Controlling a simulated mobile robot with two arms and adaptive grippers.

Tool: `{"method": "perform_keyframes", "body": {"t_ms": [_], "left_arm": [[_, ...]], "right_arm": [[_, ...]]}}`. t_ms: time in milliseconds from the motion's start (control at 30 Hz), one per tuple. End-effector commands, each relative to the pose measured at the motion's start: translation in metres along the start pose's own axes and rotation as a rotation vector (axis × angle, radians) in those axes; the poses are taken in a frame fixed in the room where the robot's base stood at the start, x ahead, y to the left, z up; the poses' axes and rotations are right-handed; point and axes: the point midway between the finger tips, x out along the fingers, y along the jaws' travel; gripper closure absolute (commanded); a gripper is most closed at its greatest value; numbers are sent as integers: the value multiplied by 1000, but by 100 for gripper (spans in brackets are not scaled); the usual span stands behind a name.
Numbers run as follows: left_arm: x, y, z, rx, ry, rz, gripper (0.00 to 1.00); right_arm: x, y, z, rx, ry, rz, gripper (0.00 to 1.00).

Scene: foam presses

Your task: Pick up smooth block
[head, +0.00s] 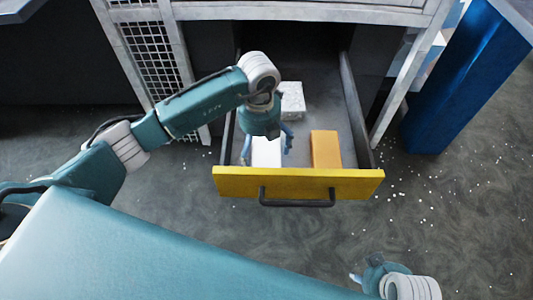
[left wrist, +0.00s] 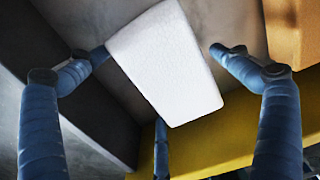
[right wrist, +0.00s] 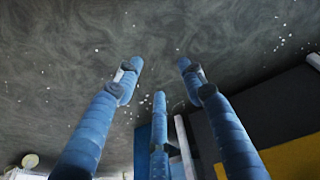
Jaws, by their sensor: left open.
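A plain white block (head: 266,152) lies in the open drawer near its yellow front; it looks smooth and fills the middle of the left wrist view (left wrist: 168,65). My left gripper (head: 267,147) is over this block, open, with fingers spread on either side of it and a gap on the right. A second white block (head: 292,100), with a rougher speckled surface, lies further back in the drawer. An orange block (head: 326,149) lies to the right. My right gripper (right wrist: 160,75) is open and empty, low at the bottom right of the head view (head: 368,274).
The drawer's yellow front (head: 225,182) has a dark handle (head: 297,203), and its side walls (head: 357,120) rise around the blocks. A blue panel (head: 450,85) stands at the right. White crumbs dot the grey floor (head: 460,200), which is otherwise clear.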

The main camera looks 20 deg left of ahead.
Motion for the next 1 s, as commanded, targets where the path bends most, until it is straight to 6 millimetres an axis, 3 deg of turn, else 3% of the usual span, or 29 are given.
{"method": "perform_keyframes", "body": {"t_ms": [67, 267, 667, 867, 1000], "left_arm": [[0, 0, 0, 0, 0, 0, 0], [-1, 0, 0, 0, 0, 0, 36], [-6, 0, 0, 0, -1, -1, 36], [-30, 0, 1, -1, -3, -2, 36], [-65, 0, 2, 0, -5, -2, 36]], "right_arm": [[0, 0, 0, 0, 0, 0, 60], [0, 0, 0, 0, 0, 0, 60], [0, 0, -1, 0, 2, 0, 60], [16, -1, 2, -2, -7, -2, 60], [34, -3, 8, -4, -19, -5, 60]]}}
